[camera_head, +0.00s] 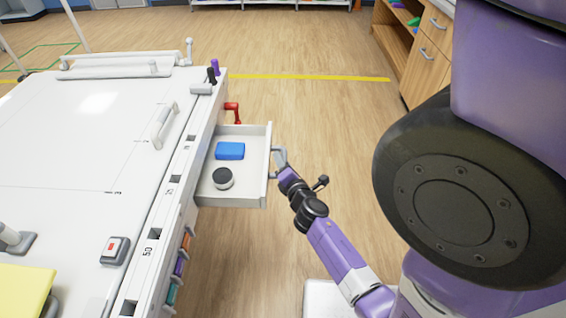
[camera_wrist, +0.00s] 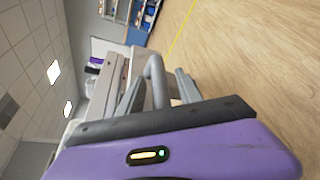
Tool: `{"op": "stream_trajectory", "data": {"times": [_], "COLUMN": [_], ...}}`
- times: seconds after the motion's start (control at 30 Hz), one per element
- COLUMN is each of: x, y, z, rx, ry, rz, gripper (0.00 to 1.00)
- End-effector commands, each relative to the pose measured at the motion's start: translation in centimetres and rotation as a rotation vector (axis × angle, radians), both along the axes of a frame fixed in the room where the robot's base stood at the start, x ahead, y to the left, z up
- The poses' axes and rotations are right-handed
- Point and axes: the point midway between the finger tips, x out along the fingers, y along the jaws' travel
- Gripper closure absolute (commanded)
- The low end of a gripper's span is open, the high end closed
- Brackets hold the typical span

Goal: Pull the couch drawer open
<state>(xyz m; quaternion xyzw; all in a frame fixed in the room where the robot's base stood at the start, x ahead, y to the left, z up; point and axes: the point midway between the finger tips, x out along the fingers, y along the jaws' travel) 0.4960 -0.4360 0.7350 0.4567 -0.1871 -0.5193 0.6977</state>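The couch drawer (camera_head: 232,201) is a white, open-topped drawer standing well out from the side of the white couch (camera_head: 60,150). A blue block (camera_head: 230,151) and a round black-and-white item (camera_head: 222,178) lie in it. Its grey handle (camera_wrist: 157,82) is on the drawer front. My gripper (camera_head: 281,158) is at this handle. In the wrist view, the two grey fingers (camera_wrist: 160,88) stand apart on either side of the handle, with a gap showing at the right finger. Contact at the left finger is unclear.
A red lever (camera_head: 233,112) sticks out from the couch side just beyond the drawer. Coloured items (camera_head: 180,262) hang along the nearer couch side. A wooden cabinet (camera_head: 415,50) stands at the far right. The wooden floor (camera_head: 310,110) beyond the drawer is clear.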

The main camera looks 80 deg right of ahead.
Motion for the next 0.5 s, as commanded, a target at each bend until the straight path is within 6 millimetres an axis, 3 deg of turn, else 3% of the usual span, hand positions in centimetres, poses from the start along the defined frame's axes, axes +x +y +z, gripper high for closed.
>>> {"op": "stream_trajectory", "data": {"times": [0.27, 0.5], "x": [-0.1, -1.1], "y": [0.0, 2.3], "z": [0.0, 0.3], "rx": [-0.001, 0.000], "ry": [0.000, 0.002], "rz": [-0.001, 0.000], "gripper": [0.59, 0.59]}}
